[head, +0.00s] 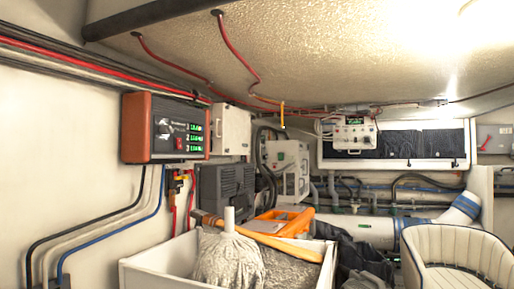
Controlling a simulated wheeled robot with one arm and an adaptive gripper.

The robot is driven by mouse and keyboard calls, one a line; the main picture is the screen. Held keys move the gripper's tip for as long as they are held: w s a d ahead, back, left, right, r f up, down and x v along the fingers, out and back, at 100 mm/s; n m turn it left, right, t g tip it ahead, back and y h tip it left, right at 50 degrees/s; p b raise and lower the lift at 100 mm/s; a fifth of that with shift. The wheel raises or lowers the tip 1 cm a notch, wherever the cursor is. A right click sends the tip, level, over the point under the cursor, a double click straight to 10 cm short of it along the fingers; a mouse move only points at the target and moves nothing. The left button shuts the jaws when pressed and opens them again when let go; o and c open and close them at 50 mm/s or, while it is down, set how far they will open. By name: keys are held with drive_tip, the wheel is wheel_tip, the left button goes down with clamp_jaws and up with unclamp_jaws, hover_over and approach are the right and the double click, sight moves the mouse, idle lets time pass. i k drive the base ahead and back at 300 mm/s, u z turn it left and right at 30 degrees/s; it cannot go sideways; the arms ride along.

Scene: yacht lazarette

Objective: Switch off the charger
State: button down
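An orange-edged dark box (166,128) with green lit readouts is mounted on the left wall in the head view; it looks like the charger. A small red switch (180,145) sits low on its face, left of the readouts. Its lettering is too small to read, and I cannot tell the switch's position. Cables run down from its underside. My gripper is not in view.
A white box (231,130) and a dark grey unit (226,188) are right of the charger. A cream seat (460,250) is at right.

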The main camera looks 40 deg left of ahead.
sight(178, 140)
drive_tip(key=z, duration=0.05)
drive_tip(key=i, duration=1.85)
drive_tip(key=u, duration=4.25)
drive_tip(key=i, duration=0.5)
drive_tip(key=z, duration=0.1)
